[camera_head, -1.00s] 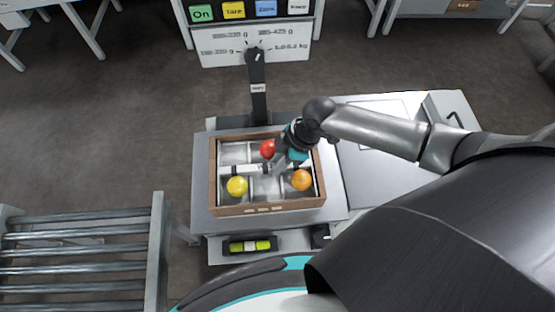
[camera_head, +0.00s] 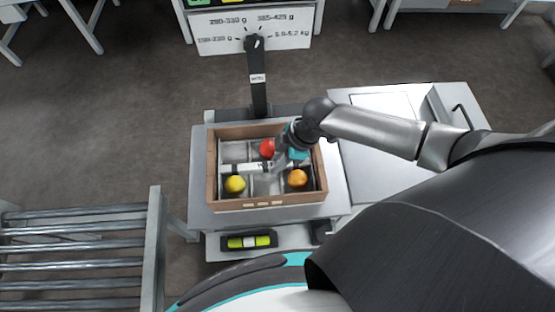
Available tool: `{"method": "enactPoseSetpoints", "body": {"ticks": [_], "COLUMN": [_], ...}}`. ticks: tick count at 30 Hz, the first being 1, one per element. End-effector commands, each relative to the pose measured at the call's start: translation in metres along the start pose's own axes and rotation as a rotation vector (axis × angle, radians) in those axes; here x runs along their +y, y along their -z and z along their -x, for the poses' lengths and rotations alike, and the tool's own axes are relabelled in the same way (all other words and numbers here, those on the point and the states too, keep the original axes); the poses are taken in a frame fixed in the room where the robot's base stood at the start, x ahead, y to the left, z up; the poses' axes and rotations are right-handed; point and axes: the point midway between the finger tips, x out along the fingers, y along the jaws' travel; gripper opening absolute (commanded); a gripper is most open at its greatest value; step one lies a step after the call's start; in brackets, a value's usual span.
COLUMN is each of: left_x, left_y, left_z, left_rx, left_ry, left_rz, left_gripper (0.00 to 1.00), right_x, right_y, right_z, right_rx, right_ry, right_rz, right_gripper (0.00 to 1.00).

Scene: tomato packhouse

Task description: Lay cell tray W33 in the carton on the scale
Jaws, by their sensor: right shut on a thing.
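The grey cell tray (camera_head: 236,151) is inside the brown carton (camera_head: 268,205), within its walls, with a dark gap at its right side. A pale bar (camera_head: 240,168) runs across its middle. Red (camera_head: 267,148), yellow (camera_head: 235,184) and orange (camera_head: 297,178) tomatoes sit in separate cells. The carton stands on the scale (camera_head: 335,190). My right gripper (camera_head: 281,164) reaches into the carton from the upper right and is shut on the tray near its middle bar; its fingertips are partly hidden. I cannot read a W33 label. My left gripper is not in view.
The scale's black post (camera_head: 257,85) stands behind the carton. A roller conveyor (camera_head: 75,255) is at the lower left. A grey bench top (camera_head: 385,155) lies to the right under my arm.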

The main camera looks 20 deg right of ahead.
Motion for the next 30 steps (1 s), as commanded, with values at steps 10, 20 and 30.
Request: {"method": "enactPoseSetpoints", "body": {"ticks": [10,20,30], "left_x": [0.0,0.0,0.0], "left_y": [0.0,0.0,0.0], "left_z": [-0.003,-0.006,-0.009], "left_rx": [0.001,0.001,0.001], "left_ry": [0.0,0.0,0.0], "left_rz": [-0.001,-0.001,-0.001], "left_gripper": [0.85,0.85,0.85], "right_x": [0.0,0.0,0.0], "right_y": [-0.001,-0.003,-0.005], "right_z": [-0.004,-0.008,-0.013], "right_rx": [0.002,0.002,0.002], "right_ry": [-0.001,-0.001,-0.001], "right_rz": [0.0,0.0,0.0], "right_gripper": [0.0,0.0,0.0]}}
